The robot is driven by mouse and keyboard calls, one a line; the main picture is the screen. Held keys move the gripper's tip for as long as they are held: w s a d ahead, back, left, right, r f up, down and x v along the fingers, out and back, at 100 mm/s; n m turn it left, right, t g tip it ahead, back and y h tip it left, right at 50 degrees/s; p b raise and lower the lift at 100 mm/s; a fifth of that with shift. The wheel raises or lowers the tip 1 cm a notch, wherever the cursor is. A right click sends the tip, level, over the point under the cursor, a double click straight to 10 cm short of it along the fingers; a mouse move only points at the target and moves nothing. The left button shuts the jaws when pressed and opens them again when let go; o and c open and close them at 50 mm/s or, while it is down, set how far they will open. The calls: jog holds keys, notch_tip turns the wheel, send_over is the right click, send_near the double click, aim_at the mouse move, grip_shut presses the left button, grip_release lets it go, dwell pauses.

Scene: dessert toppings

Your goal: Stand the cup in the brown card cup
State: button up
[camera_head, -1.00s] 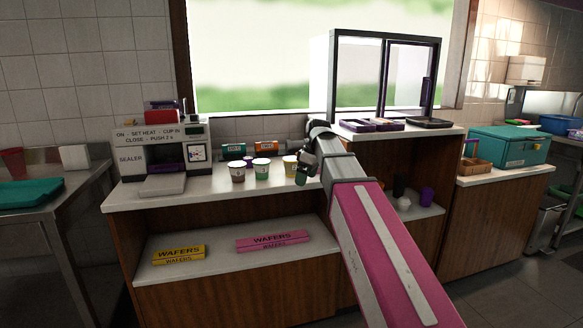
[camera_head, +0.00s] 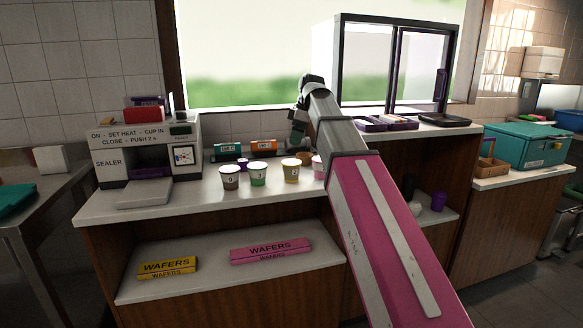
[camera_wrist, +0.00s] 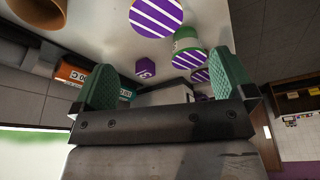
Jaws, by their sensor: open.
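Several paper cups with numbers stand in a row on the white counter in the head view: a brown-grey one (camera_head: 230,177), a green one (camera_head: 258,173), a yellow one (camera_head: 291,170) and a pink one (camera_head: 318,166) partly behind my arm. The wrist view shows purple-and-white striped round tops (camera_wrist: 156,16) on cups. A plain brown cup (camera_wrist: 42,10), cut off by the frame, stands at its upper left. I cannot tell which cup the task means. My gripper (camera_wrist: 166,82) is open and empty, above the counter at the row's right end.
Orange and teal boxes (camera_head: 263,147) stand behind the cups by the wall. A sealer machine (camera_head: 146,155) is at the counter's left. A raised ledge with dark trays (camera_head: 385,123) is to the right. Wafer boxes (camera_head: 271,250) lie on the shelf below.

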aim_at(291, 162)
jog(key=shift+w+f, duration=0.15)
jog(key=x, duration=0.5)
jog(key=shift+f, duration=0.2)
jog(key=shift+d+x, duration=0.15)
jog(key=shift+x, duration=1.15)
jog(key=shift+d+x, duration=0.15)
jog(key=shift+x, duration=1.15)
jog(key=c, duration=1.1)
jog(key=shift+o, duration=0.2)
